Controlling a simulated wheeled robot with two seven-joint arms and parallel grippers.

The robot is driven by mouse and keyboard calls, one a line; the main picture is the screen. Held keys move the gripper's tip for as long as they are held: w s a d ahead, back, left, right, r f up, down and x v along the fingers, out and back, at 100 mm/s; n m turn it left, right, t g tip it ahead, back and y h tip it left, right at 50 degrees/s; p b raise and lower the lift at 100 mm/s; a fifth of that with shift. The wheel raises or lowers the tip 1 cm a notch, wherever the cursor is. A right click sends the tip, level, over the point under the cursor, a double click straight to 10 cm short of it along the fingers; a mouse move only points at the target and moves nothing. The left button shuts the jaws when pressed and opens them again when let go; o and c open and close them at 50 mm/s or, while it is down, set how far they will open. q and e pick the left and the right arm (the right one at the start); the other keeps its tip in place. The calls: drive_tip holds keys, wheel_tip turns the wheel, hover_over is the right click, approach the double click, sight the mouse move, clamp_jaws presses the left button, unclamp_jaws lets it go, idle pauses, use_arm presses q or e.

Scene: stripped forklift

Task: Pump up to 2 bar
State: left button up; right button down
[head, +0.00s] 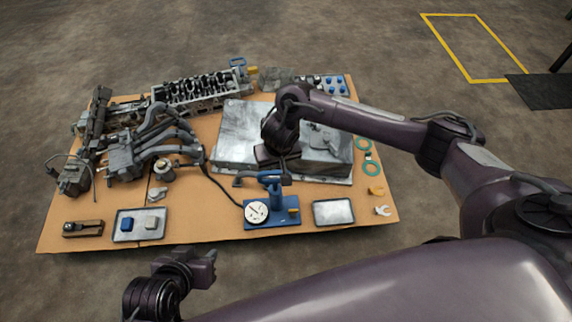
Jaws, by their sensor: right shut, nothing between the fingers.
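A blue hand pump (273,208) stands at the front middle of the orange-brown board, with a bar handle (270,177) on top. A round white gauge (256,212) is on its left side; its needle is too small to read. A dark hose (222,190) runs from the pump up and left to the engine parts. My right gripper (277,156) is shut and empty, just above and behind the pump handle; I cannot tell whether it touches it. My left gripper (205,266) is low in front of the board, away from the pump; its finger opening is unclear.
A large grey metal block (235,130) lies behind the pump. An engine head (200,90) and piping (150,145) fill the back left. Small trays (333,212) flank the pump, the left tray (125,228) holding small parts.

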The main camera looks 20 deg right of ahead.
use_arm(q)
drive_tip(key=shift+s+d+f+g, duration=0.1)
drive_tip(key=shift+s+f+g, duration=0.45)
drive_tip(key=shift+s, duration=0.3)
